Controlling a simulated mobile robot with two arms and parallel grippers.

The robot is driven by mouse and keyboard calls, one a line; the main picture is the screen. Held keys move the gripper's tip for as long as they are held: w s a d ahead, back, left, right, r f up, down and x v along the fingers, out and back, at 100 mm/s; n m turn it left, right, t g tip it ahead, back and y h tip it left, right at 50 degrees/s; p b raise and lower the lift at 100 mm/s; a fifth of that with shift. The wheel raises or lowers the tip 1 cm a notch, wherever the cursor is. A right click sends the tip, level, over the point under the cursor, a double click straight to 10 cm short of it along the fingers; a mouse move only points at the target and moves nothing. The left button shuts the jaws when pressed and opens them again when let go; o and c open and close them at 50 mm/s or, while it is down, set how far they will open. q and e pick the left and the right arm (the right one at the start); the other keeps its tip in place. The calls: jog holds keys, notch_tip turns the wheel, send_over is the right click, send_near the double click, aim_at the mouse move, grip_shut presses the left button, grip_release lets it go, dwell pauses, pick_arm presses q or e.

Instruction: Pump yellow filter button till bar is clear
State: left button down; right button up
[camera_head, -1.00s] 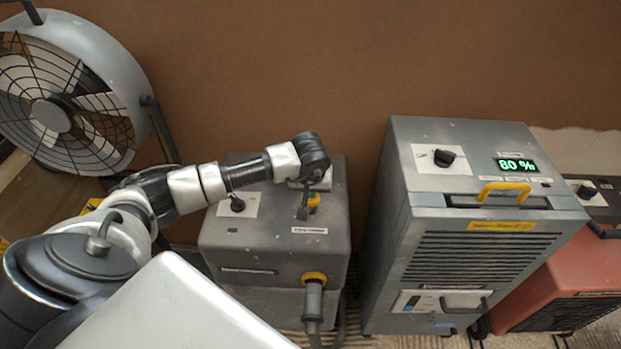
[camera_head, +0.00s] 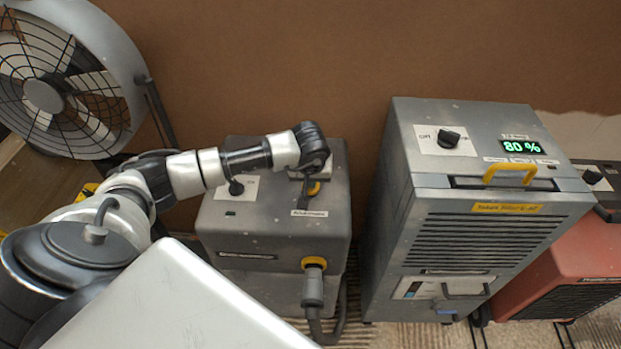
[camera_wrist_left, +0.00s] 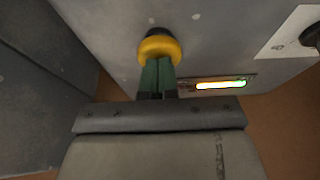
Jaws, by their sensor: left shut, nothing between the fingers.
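The yellow filter button (camera_head: 314,188) is on top of the grey box machine (camera_head: 240,222) in the middle of the head view. My left gripper (camera_head: 303,200) is over it, pointing down, and partly hides it. In the left wrist view the shut fingers (camera_wrist_left: 157,76) end at the yellow button (camera_wrist_left: 160,47), tips overlapping its near edge; I cannot tell whether they touch or press it. A lit bar (camera_wrist_left: 221,85) beside the fingers shows orange, pale yellow and green. The bar is hidden in the head view. My right gripper is out of view.
A hose (camera_head: 313,290) leaves the machine's front at a yellow collar. A tall grey dehumidifier (camera_head: 450,250) reading 80 % stands to the right, with a red unit (camera_head: 565,260) beyond it. A large fan (camera_head: 50,90) stands left. A brown wall is behind.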

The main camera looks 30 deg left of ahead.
pick_arm(q)
jog(key=shift+s+f, duration=0.15)
jog(key=shift+f, duration=0.15)
jog(key=r+p, duration=0.1)
jog(key=r, duration=0.1)
jog(key=r+p, duration=0.1)
jog(key=r, duration=0.1)
jog(key=shift+w+r+p, duration=0.2)
jog(key=shift+r+p, duration=0.05)
jog(key=shift+p, duration=0.1)
jog(key=b+v, duration=0.1)
jog(key=v, duration=0.9)
